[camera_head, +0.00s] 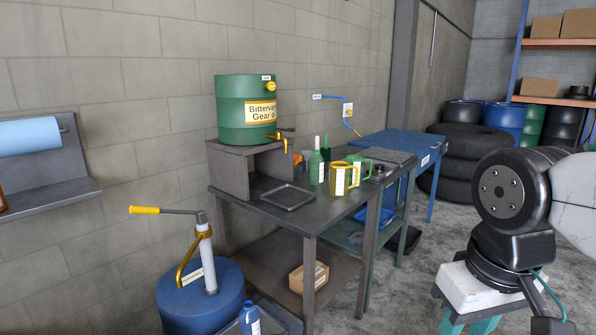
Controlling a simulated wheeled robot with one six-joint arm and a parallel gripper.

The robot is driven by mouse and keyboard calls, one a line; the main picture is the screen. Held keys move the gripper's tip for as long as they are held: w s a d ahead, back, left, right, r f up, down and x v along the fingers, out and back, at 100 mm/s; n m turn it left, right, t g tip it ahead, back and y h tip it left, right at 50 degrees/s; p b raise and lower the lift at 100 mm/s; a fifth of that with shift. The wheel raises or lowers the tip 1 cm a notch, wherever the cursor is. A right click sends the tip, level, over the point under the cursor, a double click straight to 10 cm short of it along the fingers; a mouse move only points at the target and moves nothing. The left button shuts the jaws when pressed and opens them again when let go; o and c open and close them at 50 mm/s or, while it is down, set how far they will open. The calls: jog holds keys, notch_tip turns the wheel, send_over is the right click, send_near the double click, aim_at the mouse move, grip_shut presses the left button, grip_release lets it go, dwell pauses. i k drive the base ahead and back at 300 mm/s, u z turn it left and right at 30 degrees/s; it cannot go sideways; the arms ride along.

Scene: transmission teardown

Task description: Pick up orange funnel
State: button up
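A small orange patch (298,159) shows on the dark metal workbench (330,213), between the green drum's stand and the green bottle. It may be the orange funnel, but it is mostly hidden and too small to make out its shape. No other funnel-like orange thing is clear. My gripper is not in view. Black and grey arm links fill the right side of the picture, well apart from the workbench.
A green gear oil drum (231,108) sits on a grey stand (231,170) on the bench. A green bottle (316,170), a yellow jug (343,180) and a flat black tray (287,197) are nearby. A blue barrel with a pump (199,300) stands in front.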

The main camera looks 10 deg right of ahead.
aim_at(297, 158)
jog(key=z, duration=1.25)
jog(key=i, duration=2.9)
jog(key=u, duration=1)
jog(key=i, duration=0.75)
jog(key=u, duration=1.4)
jog(key=i, duration=0.35)
jog(key=u, duration=0.15)
